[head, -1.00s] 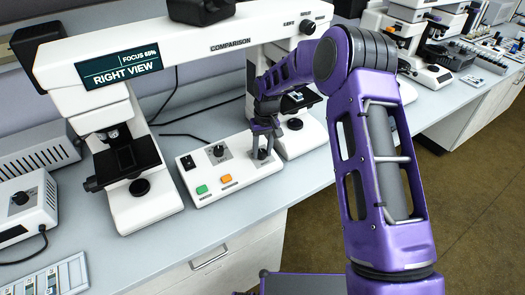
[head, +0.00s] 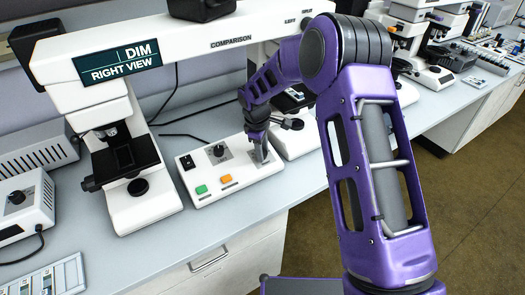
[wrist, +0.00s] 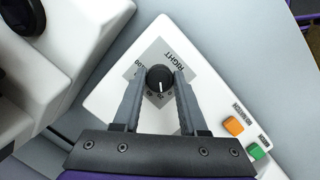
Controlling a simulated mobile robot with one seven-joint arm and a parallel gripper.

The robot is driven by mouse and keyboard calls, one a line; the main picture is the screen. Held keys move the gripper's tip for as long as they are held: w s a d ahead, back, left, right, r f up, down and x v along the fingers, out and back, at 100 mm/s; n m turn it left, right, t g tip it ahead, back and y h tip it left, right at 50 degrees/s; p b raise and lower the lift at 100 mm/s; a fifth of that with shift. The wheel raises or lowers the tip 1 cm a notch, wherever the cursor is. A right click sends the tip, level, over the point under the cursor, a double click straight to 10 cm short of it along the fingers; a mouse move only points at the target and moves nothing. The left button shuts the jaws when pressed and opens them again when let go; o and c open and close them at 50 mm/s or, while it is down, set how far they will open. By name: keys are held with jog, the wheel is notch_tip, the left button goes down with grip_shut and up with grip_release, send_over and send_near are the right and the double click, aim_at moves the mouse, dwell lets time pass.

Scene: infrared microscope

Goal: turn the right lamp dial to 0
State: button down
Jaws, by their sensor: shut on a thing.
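The right lamp dial (wrist: 158,78) is a round black knob with a white pointer line, on a grey plate marked RIGHT. In the wrist view the pointer line faces down the picture, toward my gripper's base. A "100" mark is on the plate left of the knob; other scale marks are partly hidden by the fingers. My gripper (wrist: 158,82) is shut on the knob, one finger on each side. In the head view my gripper (head: 261,150) covers the dial on the white control box (head: 205,196). The display (head: 118,65) reads DIM, RIGHT VIEW.
The left dial (head: 218,151) stands on the same box, with a green button (head: 201,189) and an orange button (head: 225,179) in front. The comparison microscope (head: 140,205) flanks and bridges the box. Bench space in front of the box is clear.

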jog(key=shift+n+t, duration=0.6)
jog(key=shift+n, duration=1.6)
jog(key=shift+c, duration=2.2)
grip_release()
jog(key=p+v, duration=0.1)
jog(key=v, duration=1.6)
jog(key=shift+r+p, duration=0.15)
jog(key=shift+p, duration=0.2)
jog(key=shift+s, duration=0.1)
